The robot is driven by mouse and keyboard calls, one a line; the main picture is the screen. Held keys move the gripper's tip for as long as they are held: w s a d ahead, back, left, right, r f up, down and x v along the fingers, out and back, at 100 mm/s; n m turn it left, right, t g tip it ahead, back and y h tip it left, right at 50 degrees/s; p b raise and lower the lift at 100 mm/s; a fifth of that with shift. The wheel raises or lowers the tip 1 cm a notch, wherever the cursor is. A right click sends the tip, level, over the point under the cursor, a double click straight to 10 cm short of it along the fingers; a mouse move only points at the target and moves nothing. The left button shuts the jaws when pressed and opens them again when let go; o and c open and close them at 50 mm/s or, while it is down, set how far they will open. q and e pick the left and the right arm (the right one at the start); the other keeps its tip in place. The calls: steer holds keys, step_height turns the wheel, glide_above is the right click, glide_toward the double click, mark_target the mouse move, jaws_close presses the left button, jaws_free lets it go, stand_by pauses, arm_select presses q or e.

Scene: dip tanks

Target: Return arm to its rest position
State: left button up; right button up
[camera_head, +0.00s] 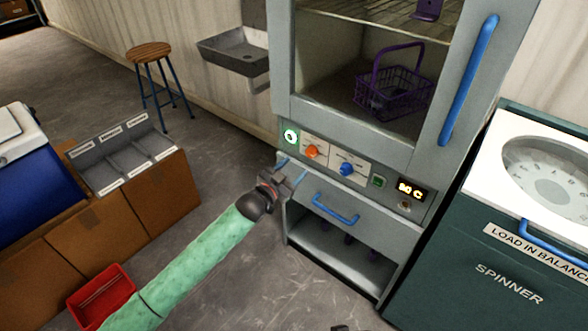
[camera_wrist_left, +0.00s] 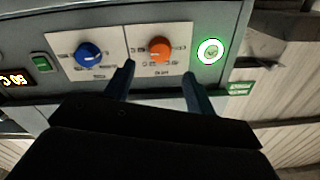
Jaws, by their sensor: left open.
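My left gripper (camera_head: 289,172) is at the end of my green-sleeved arm, in front of the oven-like cabinet (camera_head: 284,70). In the left wrist view its two blue fingers (camera_wrist_left: 163,84) are spread with nothing between them. They point at the control panel, near the orange knob (camera_head: 312,151), which also shows in the left wrist view (camera_wrist_left: 160,49). The fingers look apart from the knob, though the exact gap is hard to tell. A blue knob (camera_head: 347,169) sits to its right in the head view. A round indicator (camera_head: 290,136) glows green.
A purple wire basket (camera_head: 392,84) stands inside the cabinet. A drawer with a blue handle (camera_head: 335,209) is below the panel. The spinner (camera_head: 500,280) stands at right. A stool (camera_head: 149,52), sink (camera_head: 233,48) and red bin (camera_head: 101,293) are at left. Open floor lies between.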

steer(key=shift+w+d, duration=0.1)
steer(key=shift+w, duration=0.15)
arm_select(q)
step_height(320, 180, down, 4)
steer(key=a+g+y, duration=0.2)
steer(key=a+y, duration=0.1)
steer(key=y, duration=0.1)
steer(key=s+a+r+n+g+y+p, duration=0.1)
steer(key=s+a+r+n+g+y, duration=0.1)
steer(key=s, duration=0.4)
steer(key=s+a+r+n+g+y, duration=0.2)
steer(key=s+a+r+g+y, duration=0.1)
steer(key=s, duration=0.4)
steer(key=s+f+n+g+p, duration=0.1)
steer(key=s+f, duration=0.4)
steer(key=s, duration=1.2)
steer(key=s+a+f+n+g+p, duration=0.1)
steer(key=s+f+n+g+p, duration=0.1)
steer(key=s, duration=1.4)
steer(key=shift+s+a+f+n+g+h+p, duration=0.3)
steer(key=shift+s+f+g+h+p, duration=0.15)
steer(key=shift+f+g, duration=1)
arm_select(e)
steer(key=s+d+r+g+h, duration=0.1)
steer(key=s+d+r+h, duration=0.1)
steer(key=d+r, duration=0.4)
steer(key=shift+s+d+r+g, duration=0.25)
steer(key=shift+s+r+g, duration=0.1)
steer(key=shift+r, duration=0.25)
